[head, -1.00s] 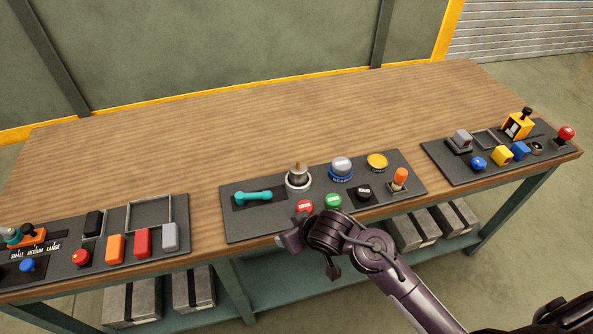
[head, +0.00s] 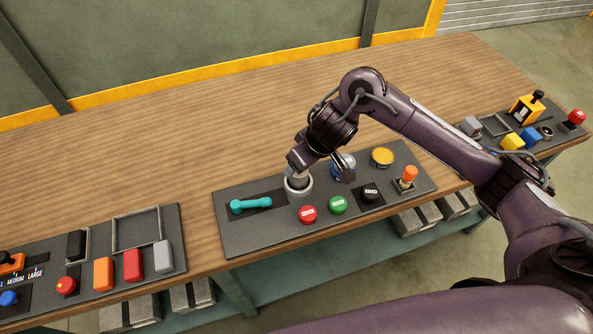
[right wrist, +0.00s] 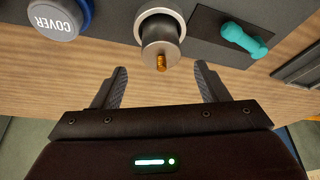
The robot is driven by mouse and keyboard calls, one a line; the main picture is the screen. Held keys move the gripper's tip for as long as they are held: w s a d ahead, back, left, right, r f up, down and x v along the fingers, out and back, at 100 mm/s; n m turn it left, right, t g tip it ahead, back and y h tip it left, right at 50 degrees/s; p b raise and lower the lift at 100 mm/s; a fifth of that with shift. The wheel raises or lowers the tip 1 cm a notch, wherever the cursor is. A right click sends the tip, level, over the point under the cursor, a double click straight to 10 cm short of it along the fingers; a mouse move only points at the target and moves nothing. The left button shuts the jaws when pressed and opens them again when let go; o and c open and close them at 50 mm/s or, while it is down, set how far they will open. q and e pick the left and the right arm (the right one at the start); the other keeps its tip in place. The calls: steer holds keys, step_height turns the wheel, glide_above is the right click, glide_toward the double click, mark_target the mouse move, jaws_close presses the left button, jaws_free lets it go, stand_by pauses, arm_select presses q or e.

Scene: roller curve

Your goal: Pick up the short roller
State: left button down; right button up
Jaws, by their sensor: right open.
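A grey metal cylinder with a brass pin on its end stands in a pale ring on the middle panel; it looks like the short roller (right wrist: 160,42). In the head view the roller (head: 297,178) is partly hidden by my right gripper (head: 305,163), which is above it. In the right wrist view my right gripper (right wrist: 160,78) is open and empty. The roller's pin lies centred between the two fingers, close to the level of their tips, with gaps on both sides. My left gripper is not in view.
A teal dumbbell-shaped piece (head: 250,205) lies left of the ring. A blue-based COVER button (right wrist: 58,18) stands close on the other side. Red (head: 308,214) and green (head: 338,205) buttons sit in front. The wooden table (head: 150,150) behind is clear.

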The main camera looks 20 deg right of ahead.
mark_target(298, 177)
steer(key=shift+x, duration=1)
steer(key=x, duration=0.4)
steer(key=shift+a+f, duration=0.1)
steer(key=shift+f, duration=0.3)
steer(key=c, duration=1.2)
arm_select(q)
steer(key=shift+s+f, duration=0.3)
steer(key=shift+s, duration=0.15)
arm_select(e)
steer(key=shift+c, duration=0.8)
steer(key=shift+w, duration=0.1)
